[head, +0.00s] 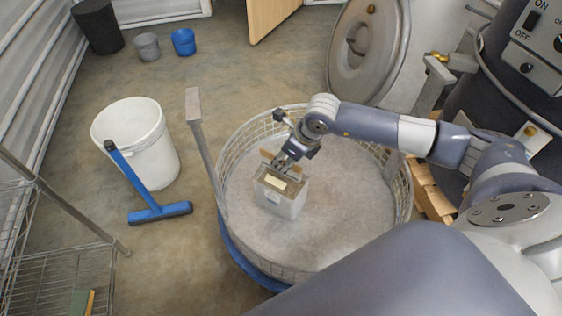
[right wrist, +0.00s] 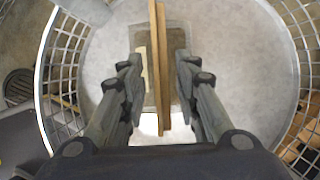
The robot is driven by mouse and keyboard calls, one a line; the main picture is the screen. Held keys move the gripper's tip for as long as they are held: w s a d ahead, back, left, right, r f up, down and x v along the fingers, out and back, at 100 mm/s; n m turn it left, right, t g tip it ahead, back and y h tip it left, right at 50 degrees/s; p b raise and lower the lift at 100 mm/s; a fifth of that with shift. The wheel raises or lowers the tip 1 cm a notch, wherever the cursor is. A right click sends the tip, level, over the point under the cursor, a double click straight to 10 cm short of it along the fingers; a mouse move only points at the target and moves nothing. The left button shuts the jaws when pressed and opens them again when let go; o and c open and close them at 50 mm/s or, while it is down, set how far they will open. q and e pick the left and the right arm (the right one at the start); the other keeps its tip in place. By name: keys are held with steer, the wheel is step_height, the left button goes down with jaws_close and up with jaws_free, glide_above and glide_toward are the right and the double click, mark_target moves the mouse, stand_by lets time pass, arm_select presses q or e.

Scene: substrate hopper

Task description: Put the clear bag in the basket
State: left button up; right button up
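The clear bag (head: 282,198) is a boxy, see-through bag with pale and brown contents and a brown strip along its top. It sits upright inside the round wire basket (head: 404,200), left of the middle of the grey floor. My right gripper (head: 284,160) is right above it, pointing down. In the right wrist view the bag (right wrist: 178,42) lies below the open fingers (right wrist: 159,82). The brown strip (right wrist: 160,105) stands between them with a gap on each side. The lower part of the bag is hidden in that view. My left gripper is not in view.
A grey post (head: 202,135) rises at the basket's left rim. A white bucket (head: 140,150) and a blue squeegee (head: 150,205) are to the left. A wire shelf (head: 40,250) stands at lower left. A large round lid (head: 366,60) is behind the basket.

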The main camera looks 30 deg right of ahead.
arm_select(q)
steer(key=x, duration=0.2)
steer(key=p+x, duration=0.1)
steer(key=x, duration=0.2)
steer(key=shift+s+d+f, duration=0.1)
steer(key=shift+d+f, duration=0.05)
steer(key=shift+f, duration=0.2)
arm_select(e)
steer(key=v, duration=0.8)
steer(key=shift+s+d+r, duration=0.1)
steer(key=shift+r, duration=0.2)
